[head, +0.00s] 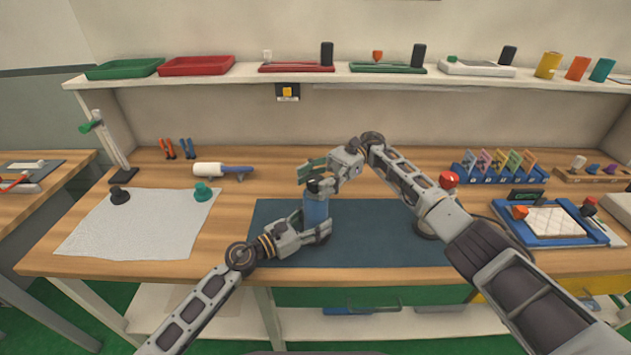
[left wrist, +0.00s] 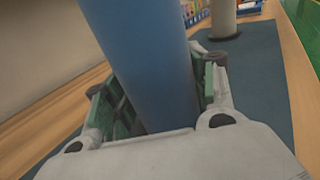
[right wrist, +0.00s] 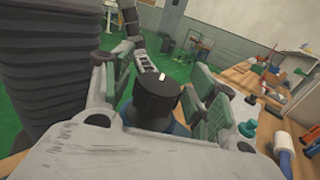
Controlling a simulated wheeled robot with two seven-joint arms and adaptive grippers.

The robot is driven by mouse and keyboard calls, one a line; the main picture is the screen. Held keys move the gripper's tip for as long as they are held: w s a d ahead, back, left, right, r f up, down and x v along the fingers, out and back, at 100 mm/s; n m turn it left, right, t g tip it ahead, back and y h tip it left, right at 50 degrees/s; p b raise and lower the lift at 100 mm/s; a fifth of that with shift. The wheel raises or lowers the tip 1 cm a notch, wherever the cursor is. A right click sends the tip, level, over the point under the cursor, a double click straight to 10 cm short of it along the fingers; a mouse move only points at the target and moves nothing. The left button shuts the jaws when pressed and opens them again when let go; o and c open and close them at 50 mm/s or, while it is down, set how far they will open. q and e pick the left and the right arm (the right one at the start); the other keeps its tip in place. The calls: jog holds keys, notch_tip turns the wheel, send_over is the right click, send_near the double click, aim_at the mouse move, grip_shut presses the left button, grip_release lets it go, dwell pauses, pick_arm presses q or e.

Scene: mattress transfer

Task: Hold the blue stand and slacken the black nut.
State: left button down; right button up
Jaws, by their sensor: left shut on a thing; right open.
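The blue stand (head: 316,211) is upright on the dark blue mat (head: 375,245). My left gripper (head: 318,233) is shut on its lower part from the left. In the left wrist view the blue stand (left wrist: 145,65) fills the space between the fingers. The black nut (right wrist: 158,99) sits on top of the stand, with a white mark on its upper face. My right gripper (right wrist: 157,97) is open, its green-padded fingers on either side of the nut with gaps showing. In the head view my right gripper (head: 312,178) is at the stand's top and hides the nut.
A white cloth (head: 135,225) with a black knob (head: 120,195) and a green knob (head: 202,192) lies at left. A white and blue cylinder tool (head: 222,170) lies behind. A blue tray (head: 548,230) and a card rack (head: 498,172) stand at right. A shelf (head: 340,75) runs above.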

jog(key=shift+w+r, duration=0.1)
jog(key=shift+r, duration=4.75)
jog(key=shift+d, duration=0.1)
jog(key=shift+w+d+f+m+t+y, duration=0.15)
jog(key=shift+d+f+m+t+y, duration=0.15)
jog(key=shift+d+m+t+y, duration=1.1)
jog(key=shift+d+t+y, duration=0.2)
jog(key=shift+d+t, duration=0.45)
jog(key=m+t, duration=1.1)
jog(key=t, duration=0.5)
send_near(323, 178)
jog(key=shift+s+d+f+g, duration=0.15)
jog(key=shift+s+g, duration=0.1)
jog(key=shift+s, duration=0.25)
